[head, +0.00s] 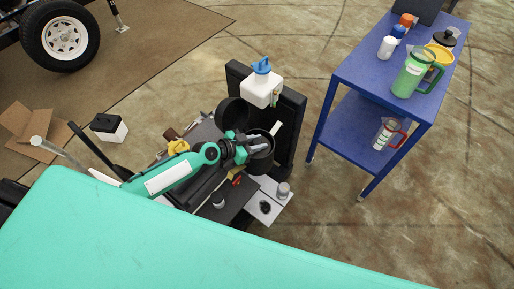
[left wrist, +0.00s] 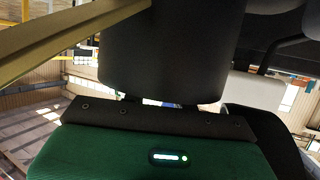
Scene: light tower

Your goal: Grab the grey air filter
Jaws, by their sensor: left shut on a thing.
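My left gripper (head: 251,147) reaches in from the left over the cluttered dark work surface. It is shut on a dark grey cylinder (head: 263,159), which I take to be the grey air filter. In the left wrist view the grey air filter (left wrist: 172,55) fills the upper middle, right in front of the gripper body. The fingertips are mostly hidden there. A second dark round part (head: 233,113) is just behind the gripper in the head view. My right gripper does not show.
A black upright panel (head: 292,125) stands right behind the held cylinder, with a white jug with a blue cap (head: 261,85) at it. A blue cart (head: 345,85) with jugs stands to the right, with open floor between.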

